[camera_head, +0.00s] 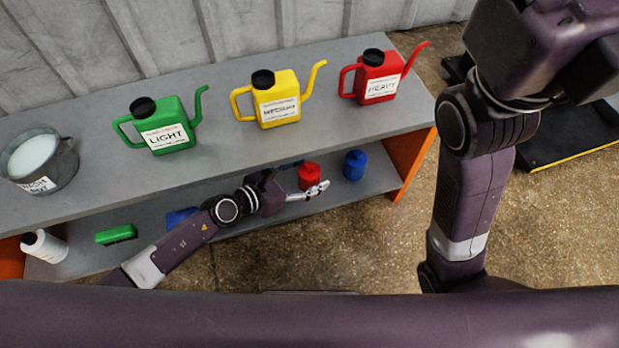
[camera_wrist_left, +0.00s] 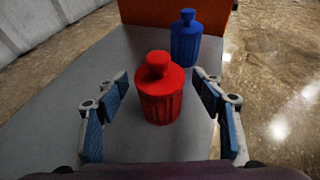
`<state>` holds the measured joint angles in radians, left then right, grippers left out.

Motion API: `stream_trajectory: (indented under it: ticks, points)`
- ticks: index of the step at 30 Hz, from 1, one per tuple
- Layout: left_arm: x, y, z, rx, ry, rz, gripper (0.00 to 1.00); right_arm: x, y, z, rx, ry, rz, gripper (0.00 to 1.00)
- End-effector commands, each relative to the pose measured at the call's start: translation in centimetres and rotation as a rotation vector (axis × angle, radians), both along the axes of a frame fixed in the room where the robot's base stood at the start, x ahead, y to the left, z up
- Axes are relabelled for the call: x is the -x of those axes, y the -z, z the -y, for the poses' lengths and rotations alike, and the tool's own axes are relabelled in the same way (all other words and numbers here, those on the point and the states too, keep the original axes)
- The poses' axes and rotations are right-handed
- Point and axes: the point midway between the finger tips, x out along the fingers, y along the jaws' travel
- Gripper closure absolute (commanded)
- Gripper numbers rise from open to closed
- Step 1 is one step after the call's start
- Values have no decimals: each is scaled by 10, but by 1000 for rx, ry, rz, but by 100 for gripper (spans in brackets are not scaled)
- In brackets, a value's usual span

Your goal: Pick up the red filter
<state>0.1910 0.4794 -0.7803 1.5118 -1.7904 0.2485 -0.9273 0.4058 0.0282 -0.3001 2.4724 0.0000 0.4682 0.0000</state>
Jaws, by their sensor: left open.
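The red filter (camera_head: 309,176) stands upright on the lower shelf (camera_head: 335,197) of the bench in the head view. In the left wrist view, the red filter (camera_wrist_left: 161,90) stands ahead of my left gripper (camera_wrist_left: 164,117), centred between its blue-padded fingers. The fingers are open, with a gap on each side of the filter. In the head view my left gripper (camera_head: 318,188) is at the filter's front side. My right arm shows at the right of the head view, but its gripper is out of frame.
A blue filter (camera_head: 355,165) stands right of the red one, near the orange end panel (camera_head: 412,165). Green (camera_head: 160,124), yellow (camera_head: 275,98) and red (camera_head: 381,76) cans stand on the upper shelf.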

Motion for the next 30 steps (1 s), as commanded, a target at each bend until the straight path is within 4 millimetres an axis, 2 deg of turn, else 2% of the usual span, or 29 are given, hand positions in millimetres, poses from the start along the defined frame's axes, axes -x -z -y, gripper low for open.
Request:
stream_trajectory:
  ticks: [9, 22, 30]
  points:
    - [-4, 2, 5, 0, 0, 0, 39, 2, -1, 0, 1, 1, 8, 100]
    - [-4, 2, 4, 0, 0, 0, 86, 3, -1, 0, 1, 1, 8, 100]
    - [-5, 1, 4, 1, -1, 1, 87, 3, -2, 0, 1, 0, 9, 100]
